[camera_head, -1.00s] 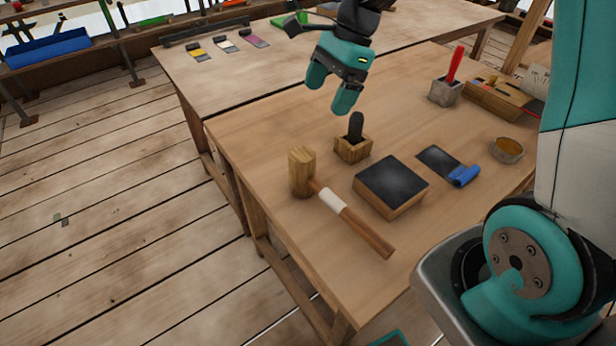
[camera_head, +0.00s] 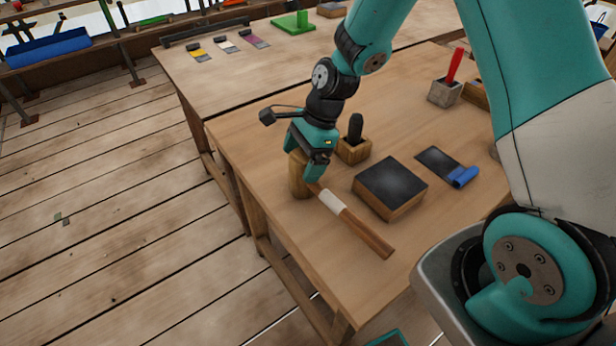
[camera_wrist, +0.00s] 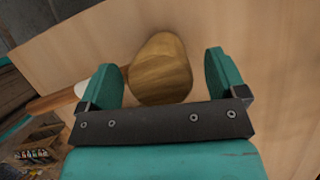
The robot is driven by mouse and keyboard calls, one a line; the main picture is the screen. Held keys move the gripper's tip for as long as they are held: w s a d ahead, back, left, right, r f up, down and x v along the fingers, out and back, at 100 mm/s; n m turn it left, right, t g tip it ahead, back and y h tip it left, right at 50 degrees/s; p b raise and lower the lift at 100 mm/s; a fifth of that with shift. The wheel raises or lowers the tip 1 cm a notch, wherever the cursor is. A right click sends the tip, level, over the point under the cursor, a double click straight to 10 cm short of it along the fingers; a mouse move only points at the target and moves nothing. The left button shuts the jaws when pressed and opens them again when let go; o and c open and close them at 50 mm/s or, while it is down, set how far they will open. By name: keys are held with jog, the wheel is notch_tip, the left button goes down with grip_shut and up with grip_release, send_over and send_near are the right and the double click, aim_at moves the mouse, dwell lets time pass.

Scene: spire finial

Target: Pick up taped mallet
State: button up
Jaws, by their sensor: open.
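The taped mallet lies on the near workbench, with its wooden head (camera_head: 299,181) at the left and its handle (camera_head: 362,232) running down to the right. A white tape band (camera_head: 332,200) wraps the handle near the head. My gripper (camera_head: 304,165) is over the head and hides part of it. In the wrist view, the mallet head (camera_wrist: 160,70) shows between the two open teal fingers, with a gap on both sides. The white tape and part of the handle (camera_wrist: 50,104) show to the left, partly behind the left finger.
A dark-topped block (camera_head: 391,186) stands right of the mallet handle. A small wooden holder (camera_head: 354,150) with a black piece stands close to my gripper. A blue-handled tool (camera_head: 462,176) lies further right. The bench's left edge (camera_head: 245,195) is near the mallet head.

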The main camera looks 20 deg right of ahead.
jog(key=shift+f, duration=0.1)
jog(key=shift+c, duration=0.4)
jog(key=c, duration=1)
jog(key=shift+r, duration=0.2)
